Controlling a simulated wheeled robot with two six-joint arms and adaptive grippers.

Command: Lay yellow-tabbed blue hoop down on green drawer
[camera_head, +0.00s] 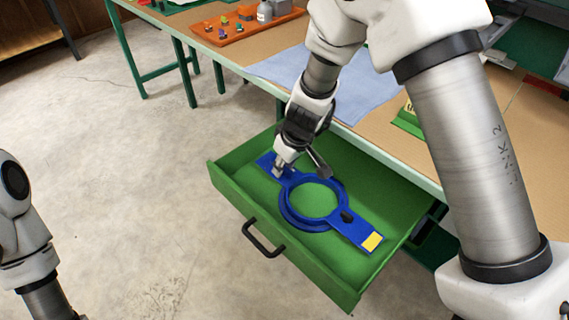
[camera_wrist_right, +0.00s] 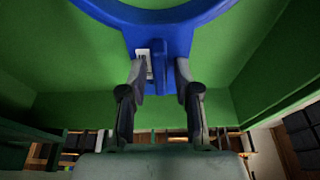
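The blue hoop (camera_head: 335,218) lies in the open green drawer (camera_head: 240,196), its ring in the middle and its two flat arms running diagonally. The yellow tab (camera_head: 372,241) is on the arm toward the drawer's front right corner. My right gripper (camera_head: 297,168) is over the opposite arm, its fingers spread. In the right wrist view, the fingers (camera_wrist_right: 160,72) stand on either side of an upright blue piece of the hoop (camera_wrist_right: 159,50), with gaps beside it. A pale label shows beside that piece. Only part of my left arm shows at the left; its gripper is out of frame.
The drawer sticks out from a workbench, with a black handle (camera_head: 262,240) on its front. On the bench are a blue-grey cloth (camera_head: 285,70) and an orange tray (camera_head: 235,30) with small items. Concrete floor (camera_head: 130,190) is clear at the left.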

